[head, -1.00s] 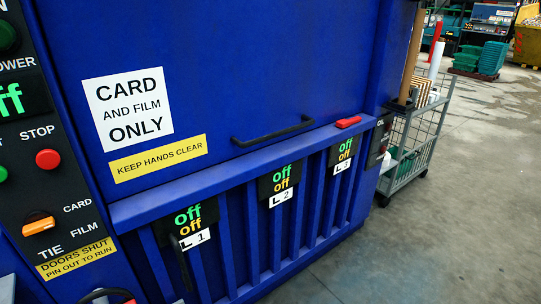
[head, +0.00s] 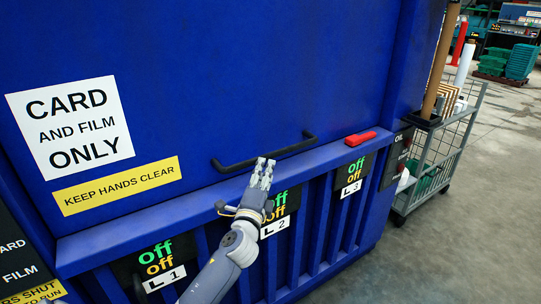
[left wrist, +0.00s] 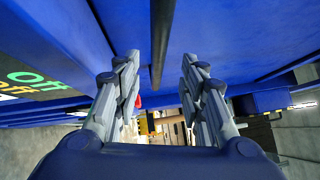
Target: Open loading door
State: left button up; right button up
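The blue loading door (head: 230,80) fills the upper part of the head view and looks closed. Its black bar handle (head: 265,154) runs along the lower part of the door. My left gripper (head: 264,163) is just below the handle in the head view. In the left wrist view my left gripper (left wrist: 160,85) has its fingers apart, with the black handle (left wrist: 160,40) seen between and beyond them. I cannot tell if the fingers touch the handle.
A blue ledge (head: 170,215) runs under the door, with a red item (head: 360,138) on it at right. Panels reading "off" (head: 280,200) hang below. A wire trolley (head: 435,165) stands at the right.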

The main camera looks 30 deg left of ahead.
aim_at(270, 155)
pick_arm(q)
jog(key=x, duration=0.7)
jog(key=shift+w+p, duration=0.3)
jog(key=shift+p, duration=0.05)
jog(key=shift+w+a, duration=0.25)
jog(key=shift+w, duration=0.35)
jog(key=c, duration=0.9)
grip_shut()
pick_arm(e)
jog(key=shift+w+r, duration=0.3)
jog(key=shift+w, duration=0.3)
jog(key=shift+w+r, duration=0.3)
jog(key=shift+w, duration=0.3)
